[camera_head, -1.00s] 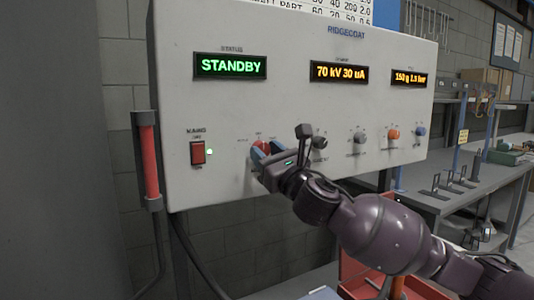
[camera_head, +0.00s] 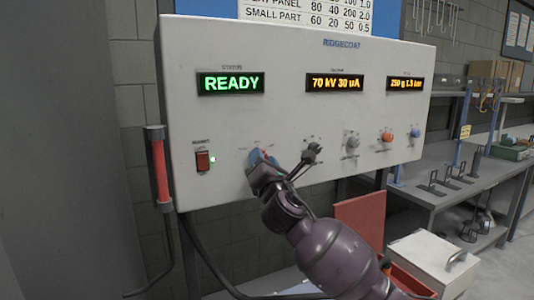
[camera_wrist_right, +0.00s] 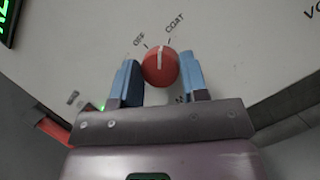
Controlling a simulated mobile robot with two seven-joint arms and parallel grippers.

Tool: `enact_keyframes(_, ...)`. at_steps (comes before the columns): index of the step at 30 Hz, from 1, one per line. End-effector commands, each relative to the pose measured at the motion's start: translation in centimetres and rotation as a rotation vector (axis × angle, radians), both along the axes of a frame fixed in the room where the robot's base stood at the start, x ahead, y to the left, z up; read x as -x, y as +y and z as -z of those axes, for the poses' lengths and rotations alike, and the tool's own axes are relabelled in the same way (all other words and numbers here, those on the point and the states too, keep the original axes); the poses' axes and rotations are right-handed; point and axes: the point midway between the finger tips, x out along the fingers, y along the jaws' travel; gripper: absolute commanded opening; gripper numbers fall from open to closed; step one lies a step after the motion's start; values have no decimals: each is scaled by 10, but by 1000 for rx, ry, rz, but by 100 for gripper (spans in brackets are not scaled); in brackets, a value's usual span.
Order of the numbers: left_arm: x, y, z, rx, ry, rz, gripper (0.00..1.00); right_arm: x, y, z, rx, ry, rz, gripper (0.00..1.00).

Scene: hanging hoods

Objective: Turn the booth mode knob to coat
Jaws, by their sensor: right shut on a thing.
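The red mode knob (camera_wrist_right: 160,68) is on the front of the pale control panel (camera_head: 300,110). In the right wrist view its white pointer line points nearly straight up, between the OFF mark (camera_wrist_right: 140,40) and the COAT mark (camera_wrist_right: 175,23), closer to COAT. My right gripper (camera_head: 261,160) is shut on the knob, with one blue finger on each side; the fingers also show in the right wrist view. In the head view the gripper mostly hides the knob. The green status display (camera_head: 231,83) reads READY. My left gripper is not in view.
A black knob (camera_head: 312,150), a grey knob (camera_head: 352,141) and an orange knob (camera_head: 387,136) sit right of the mode knob. A red mains switch (camera_head: 202,160) with a green light is at left. A red-handled bar (camera_head: 160,170) hangs beside the panel. A workbench (camera_head: 440,195) stands at right.

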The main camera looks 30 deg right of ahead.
Motion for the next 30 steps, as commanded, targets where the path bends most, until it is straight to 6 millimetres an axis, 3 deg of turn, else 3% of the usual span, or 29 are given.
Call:
enact_keyframes(12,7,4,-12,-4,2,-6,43,0,2,-2,-229,-14,-2,17)
enact_keyframes(30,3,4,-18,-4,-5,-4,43,0,1,0,-276,-15,-2,17)
